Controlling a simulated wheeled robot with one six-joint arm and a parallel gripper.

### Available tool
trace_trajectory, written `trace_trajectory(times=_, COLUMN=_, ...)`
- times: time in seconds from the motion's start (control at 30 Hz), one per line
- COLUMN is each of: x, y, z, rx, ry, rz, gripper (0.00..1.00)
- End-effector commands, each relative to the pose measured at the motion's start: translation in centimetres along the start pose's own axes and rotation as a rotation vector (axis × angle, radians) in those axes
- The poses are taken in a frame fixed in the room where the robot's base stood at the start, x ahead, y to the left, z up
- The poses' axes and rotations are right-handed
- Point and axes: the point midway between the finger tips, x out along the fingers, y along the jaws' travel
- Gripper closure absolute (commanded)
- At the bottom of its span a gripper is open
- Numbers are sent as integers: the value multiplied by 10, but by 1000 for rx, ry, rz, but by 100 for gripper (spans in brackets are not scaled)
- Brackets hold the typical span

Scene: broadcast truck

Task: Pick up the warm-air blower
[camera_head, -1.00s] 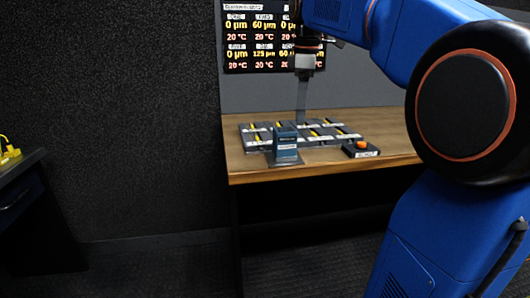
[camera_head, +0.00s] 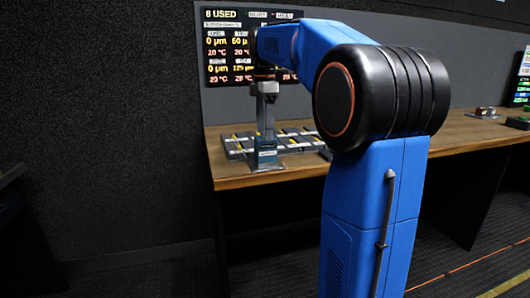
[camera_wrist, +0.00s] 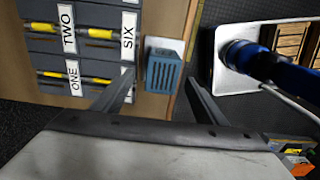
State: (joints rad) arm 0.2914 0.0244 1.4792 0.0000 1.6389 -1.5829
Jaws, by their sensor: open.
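The warm-air blower, a small blue-grey box with a slotted face (camera_head: 266,160), stands on a flat plate at the front left of the wooden bench. In the wrist view the blower (camera_wrist: 163,74) lies between and just beyond my two fingertips. My gripper (camera_head: 265,138) points straight down at the blower in the head view, its fingers open. In the wrist view my gripper (camera_wrist: 161,78) has one finger on each side of the box, with gaps visible. Whether the fingertips reach down beside the box is hard to tell.
A bank of dark labelled modules with yellow bars (camera_head: 235,146) lies beside the blower; labels ONE, TWO and SIX show in the wrist view. The wooden bench (camera_head: 230,183) ends close in front. A display (camera_head: 225,45) hangs behind. My arm hides part of the bench.

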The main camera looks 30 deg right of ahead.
Motion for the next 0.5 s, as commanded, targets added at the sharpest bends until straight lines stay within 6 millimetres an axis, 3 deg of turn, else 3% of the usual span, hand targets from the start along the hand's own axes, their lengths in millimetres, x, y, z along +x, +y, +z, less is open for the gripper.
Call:
trace_trajectory(times=0.2, x=31, y=-1, z=0, rx=0, ry=0, rz=0, gripper=34)
trace_trajectory(times=0.5, x=52, y=-2, z=0, rx=1, ry=0, rz=0, gripper=34)
